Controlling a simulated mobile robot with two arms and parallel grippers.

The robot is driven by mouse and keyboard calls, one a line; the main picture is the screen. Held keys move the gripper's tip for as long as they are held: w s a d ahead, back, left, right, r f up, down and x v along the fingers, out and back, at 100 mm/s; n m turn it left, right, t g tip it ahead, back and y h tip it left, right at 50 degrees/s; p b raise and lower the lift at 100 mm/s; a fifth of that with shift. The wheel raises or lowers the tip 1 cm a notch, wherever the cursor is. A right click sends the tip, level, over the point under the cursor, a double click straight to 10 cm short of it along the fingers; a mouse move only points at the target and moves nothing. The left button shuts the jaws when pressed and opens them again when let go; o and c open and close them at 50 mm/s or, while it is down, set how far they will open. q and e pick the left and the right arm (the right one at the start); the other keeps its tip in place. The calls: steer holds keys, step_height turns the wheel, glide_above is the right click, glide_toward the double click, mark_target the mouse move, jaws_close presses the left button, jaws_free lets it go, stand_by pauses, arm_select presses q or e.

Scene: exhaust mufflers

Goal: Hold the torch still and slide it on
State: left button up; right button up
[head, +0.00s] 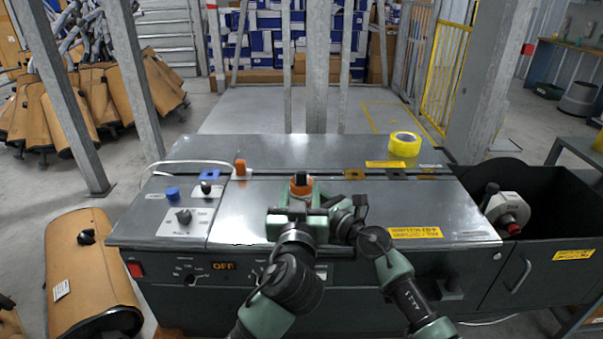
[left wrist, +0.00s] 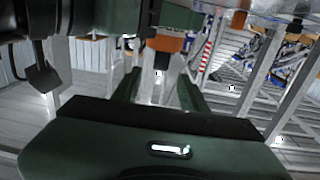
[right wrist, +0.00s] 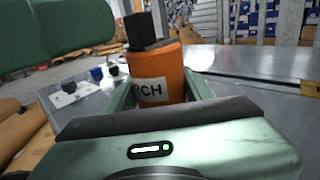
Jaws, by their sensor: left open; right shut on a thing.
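The torch (right wrist: 172,75) is an orange cylinder with a white label whose visible letters read "RCH". A black block (right wrist: 141,30) sits on its top. My right gripper (right wrist: 165,95) is shut around the torch, which stands upright between its fingers. In the head view the torch (head: 301,188) shows above the bench, partly hidden by my grippers. My left gripper (head: 299,192) is open close to the torch. In the left wrist view, which looks upside down, the black block (left wrist: 162,61) lies between the open fingers; I cannot tell whether they touch it.
The metal bench (head: 350,205) carries a yellow tape roll (head: 404,144), a small orange piece (head: 240,168), and blue and black knobs. A black bin (head: 520,175) stands at the right. Brown muffler shapes (head: 90,265) stand at the left. The bench top right of my grippers is mostly clear.

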mark_target(301, 176)
arm_select(q)
steer(key=w, duration=0.7)
steer(key=shift+w+d, duration=0.1)
steer(key=shift+d, duration=0.05)
jaws_close()
stand_by(1.2)
